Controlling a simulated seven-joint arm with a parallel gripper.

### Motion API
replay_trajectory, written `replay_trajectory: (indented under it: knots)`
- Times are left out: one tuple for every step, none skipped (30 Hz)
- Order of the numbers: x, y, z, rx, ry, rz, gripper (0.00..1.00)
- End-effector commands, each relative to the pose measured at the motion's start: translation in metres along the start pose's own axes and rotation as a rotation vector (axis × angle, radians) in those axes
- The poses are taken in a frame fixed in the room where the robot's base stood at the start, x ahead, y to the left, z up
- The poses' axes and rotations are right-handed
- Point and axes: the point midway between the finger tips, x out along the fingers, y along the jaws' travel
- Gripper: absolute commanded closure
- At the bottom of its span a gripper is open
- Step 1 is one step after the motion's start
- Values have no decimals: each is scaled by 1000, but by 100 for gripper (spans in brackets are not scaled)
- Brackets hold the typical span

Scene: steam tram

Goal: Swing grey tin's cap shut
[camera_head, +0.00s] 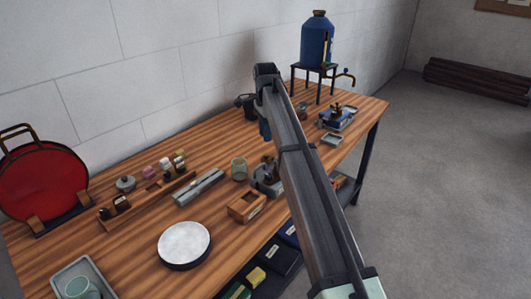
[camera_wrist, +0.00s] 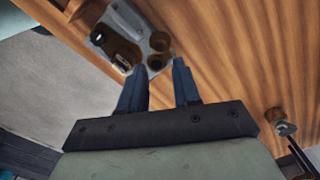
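I cannot tell for certain which thing is the grey tin. A small brown and grey round thing (camera_wrist: 281,121) lies at the right of the wrist view; it may be the small one (camera_head: 303,109) by the stand. A lidded grey pot (camera_head: 126,184) and a long grey case (camera_head: 199,187) stand further left. My gripper (camera_wrist: 160,78) is open and empty, its two blue fingers apart. In the head view my gripper (camera_head: 265,130) hangs over the table's back half, partly hidden by my arm. No cap's angle shows clearly.
A grey holder with round wells (camera_wrist: 145,40) lies beyond my fingertips in the wrist view. A blue tank (camera_head: 318,42) stands on a dark stand at the back. A wooden box (camera_head: 246,207), white disc (camera_head: 184,243) and green cup (camera_head: 239,169) stand on the table (camera_head: 140,235).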

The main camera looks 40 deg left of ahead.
Motion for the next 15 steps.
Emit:
replay_trajectory:
  knots:
    - [10,2,0,0,0,1,68]
    - [15,1,0,0,0,1,68]
    - [22,1,0,0,0,1,68]
    - [28,1,0,-1,0,1,68]
    - [33,1,0,-1,0,1,68]
    - [40,1,0,-1,0,1,68]
    - [44,1,0,-1,0,1,68]
    - [49,1,0,-1,0,0,68]
    - [55,1,0,-1,0,0,68]
    - [60,1,0,-1,0,0,68]
    - [63,1,0,-1,0,1,68]
    - [68,1,0,-1,0,0,68]
    - [71,1,0,-1,0,0,68]
    - [74,0,0,-1,0,0,68]
    - [77,0,0,-1,0,-1,68]
